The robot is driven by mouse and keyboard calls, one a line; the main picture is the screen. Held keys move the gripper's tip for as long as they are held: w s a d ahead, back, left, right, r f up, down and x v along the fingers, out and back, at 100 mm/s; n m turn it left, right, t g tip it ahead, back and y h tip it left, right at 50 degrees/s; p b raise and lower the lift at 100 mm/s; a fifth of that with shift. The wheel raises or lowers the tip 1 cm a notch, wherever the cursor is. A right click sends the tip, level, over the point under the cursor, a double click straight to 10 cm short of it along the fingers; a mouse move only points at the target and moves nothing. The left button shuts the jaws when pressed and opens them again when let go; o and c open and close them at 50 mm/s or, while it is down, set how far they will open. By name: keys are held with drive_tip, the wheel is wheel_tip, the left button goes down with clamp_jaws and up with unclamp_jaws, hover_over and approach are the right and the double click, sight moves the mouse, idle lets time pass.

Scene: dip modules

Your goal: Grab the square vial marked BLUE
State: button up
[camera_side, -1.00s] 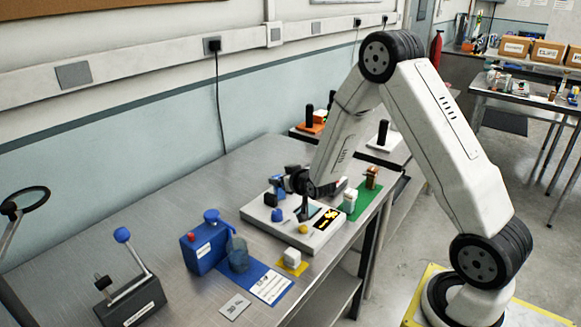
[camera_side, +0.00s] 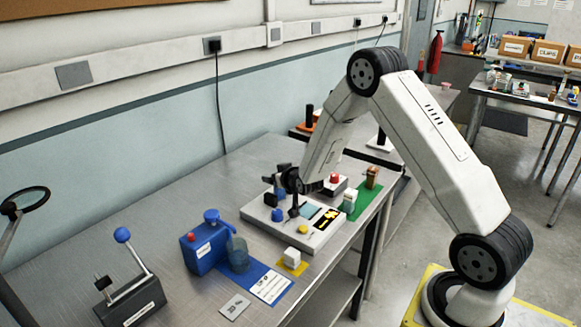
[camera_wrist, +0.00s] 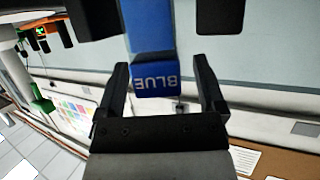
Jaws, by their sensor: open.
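In the wrist view a blue square vial marked BLUE (camera_wrist: 155,80), its lettering upside down, shows between the two black fingers of my gripper (camera_wrist: 160,64). The fingers are apart, and gaps show on both sides of the vial. In the side view my gripper (camera_side: 287,192) is over the left part of a light grey module (camera_side: 318,237). I cannot tell for sure that this block is the marked vial.
A yellow knob (camera_side: 303,229) is on the module. A red-topped part (camera_side: 336,180) and a white block on green (camera_side: 349,200) are at its right. A blue dispenser (camera_side: 203,252) and a white cube (camera_side: 291,257) stand in front.

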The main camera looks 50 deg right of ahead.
clamp_jaws()
drive_tip(key=shift+r, duration=0.15)
idle(0.4)
drive_tip(key=shift+r, duration=0.7)
drive_tip(key=s+a+r, duration=0.4)
drive_tip(key=s+r, duration=0.7)
drive_tip(key=s, duration=0.2)
drive_tip(key=shift+s+r, duration=0.15)
drive_tip(key=shift+s, duration=0.1)
